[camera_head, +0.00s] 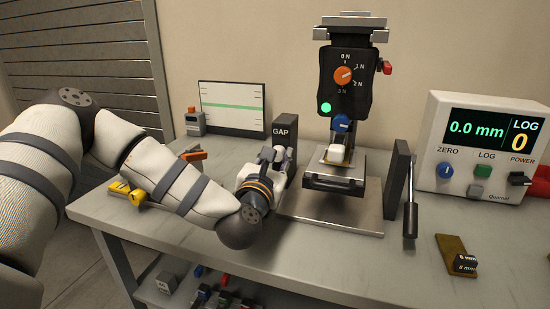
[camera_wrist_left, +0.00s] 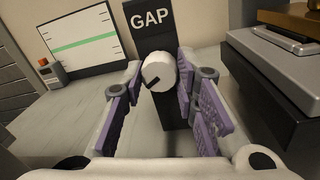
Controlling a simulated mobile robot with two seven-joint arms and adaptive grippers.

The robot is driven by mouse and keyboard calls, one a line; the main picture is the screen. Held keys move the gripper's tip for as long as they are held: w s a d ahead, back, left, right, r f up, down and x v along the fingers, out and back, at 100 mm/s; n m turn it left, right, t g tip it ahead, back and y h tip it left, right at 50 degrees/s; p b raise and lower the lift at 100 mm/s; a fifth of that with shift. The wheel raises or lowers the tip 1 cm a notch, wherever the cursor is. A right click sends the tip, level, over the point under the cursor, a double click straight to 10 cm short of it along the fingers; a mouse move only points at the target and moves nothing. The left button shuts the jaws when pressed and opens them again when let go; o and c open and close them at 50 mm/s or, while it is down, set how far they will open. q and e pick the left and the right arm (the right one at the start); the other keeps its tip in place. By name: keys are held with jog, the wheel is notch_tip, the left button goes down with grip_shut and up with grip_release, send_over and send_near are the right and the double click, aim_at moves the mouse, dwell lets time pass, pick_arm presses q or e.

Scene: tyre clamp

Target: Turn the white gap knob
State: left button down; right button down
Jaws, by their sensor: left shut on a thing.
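The white gap knob (camera_wrist_left: 158,72) is a short round cylinder with a dark pointer mark that slants to the lower left. It sits on the front of the dark post labelled GAP (camera_wrist_left: 150,20), which also shows in the head view (camera_head: 285,131). My left gripper (camera_head: 277,160) is at the post, its fingers on either side of the knob. In the left wrist view the purple-padded fingers (camera_wrist_left: 160,78) are shut on it. In the head view the gripper hides the knob. My right gripper is not in view.
A clamp stand (camera_head: 345,85) with an orange dial stands right of the post on a metal base plate (camera_head: 345,217). A meter (camera_head: 482,148) reading 0.0 mm and LOG 0 stands at the right. A chart panel (camera_head: 232,108) stands behind.

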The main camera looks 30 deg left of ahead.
pick_arm(q)
jog(key=c, duration=1.2)
grip_release()
jog(key=shift+w, duration=0.1)
jog(key=shift+c, duration=0.2)
jog(key=v, duration=0.7)
jog(key=shift+s+d, duration=0.1)
jog(key=shift+s, duration=0.2)
jog(key=shift+f, duration=0.15)
